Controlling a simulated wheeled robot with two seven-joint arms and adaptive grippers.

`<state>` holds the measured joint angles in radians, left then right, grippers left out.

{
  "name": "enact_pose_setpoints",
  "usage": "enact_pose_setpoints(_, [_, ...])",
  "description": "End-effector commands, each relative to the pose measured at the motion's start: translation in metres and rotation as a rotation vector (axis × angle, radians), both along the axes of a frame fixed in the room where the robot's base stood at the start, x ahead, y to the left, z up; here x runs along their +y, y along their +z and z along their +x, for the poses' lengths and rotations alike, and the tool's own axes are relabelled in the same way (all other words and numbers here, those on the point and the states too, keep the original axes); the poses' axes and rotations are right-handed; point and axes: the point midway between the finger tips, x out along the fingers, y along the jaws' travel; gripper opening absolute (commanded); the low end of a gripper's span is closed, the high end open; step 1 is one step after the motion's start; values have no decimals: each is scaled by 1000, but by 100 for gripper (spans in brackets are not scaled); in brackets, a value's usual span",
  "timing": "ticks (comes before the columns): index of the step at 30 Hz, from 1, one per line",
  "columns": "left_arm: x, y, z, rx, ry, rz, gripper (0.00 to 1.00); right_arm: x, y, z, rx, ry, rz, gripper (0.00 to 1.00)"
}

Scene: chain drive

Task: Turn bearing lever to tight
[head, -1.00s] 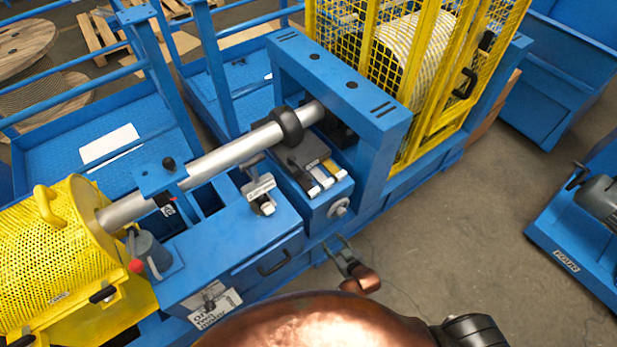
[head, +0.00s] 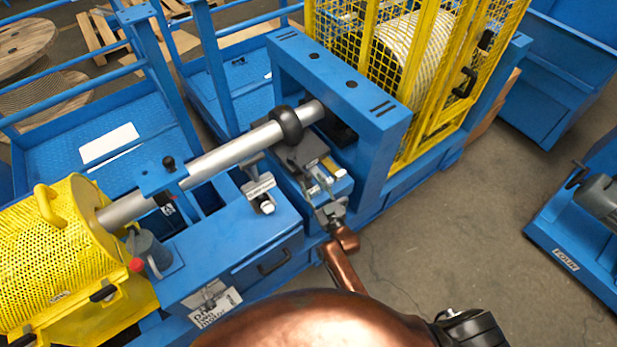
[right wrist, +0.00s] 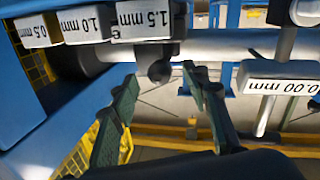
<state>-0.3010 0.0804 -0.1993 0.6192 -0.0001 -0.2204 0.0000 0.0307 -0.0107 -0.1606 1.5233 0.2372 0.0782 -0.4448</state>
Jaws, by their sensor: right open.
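A grey fitting with a red-knobbed lever (head: 137,264) stands beside the yellow mesh guard at the left end of the shaft (head: 235,153). A small black-knobbed post (head: 168,163) stands on a blue plate by the shaft. No label shows which is the bearing lever. My right gripper (head: 329,188) is over the front of the block with labelled tabs. In the right wrist view its two green-padded fingers (right wrist: 160,78) are apart. A dark round knob (right wrist: 159,71) under the "1.5 mm" tab (right wrist: 146,20) shows between the fingertips; contact cannot be told. My left gripper is out of view.
A "0.00 mm" gauge block (right wrist: 282,78) is right of my gripper; it also shows in the head view (head: 259,187). The blue frame (head: 345,80) rises just behind. A yellow cage (head: 420,80) is at back right. Clear floor (head: 450,240) lies to the right.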

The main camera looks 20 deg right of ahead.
Motion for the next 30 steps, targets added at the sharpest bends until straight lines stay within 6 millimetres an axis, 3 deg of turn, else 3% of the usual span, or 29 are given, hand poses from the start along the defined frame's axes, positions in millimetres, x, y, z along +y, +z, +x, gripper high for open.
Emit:
enact_pose_setpoints(3, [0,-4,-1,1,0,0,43,4,0,19,-1,1,0,42])
enact_pose_setpoints(9, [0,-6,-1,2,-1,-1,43,6,-1,37,2,1,0,42])
enact_pose_setpoints(19, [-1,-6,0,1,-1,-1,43,6,-1,40,2,1,0,42])
enact_pose_setpoints(30, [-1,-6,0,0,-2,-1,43,6,-1,39,2,1,0,16])
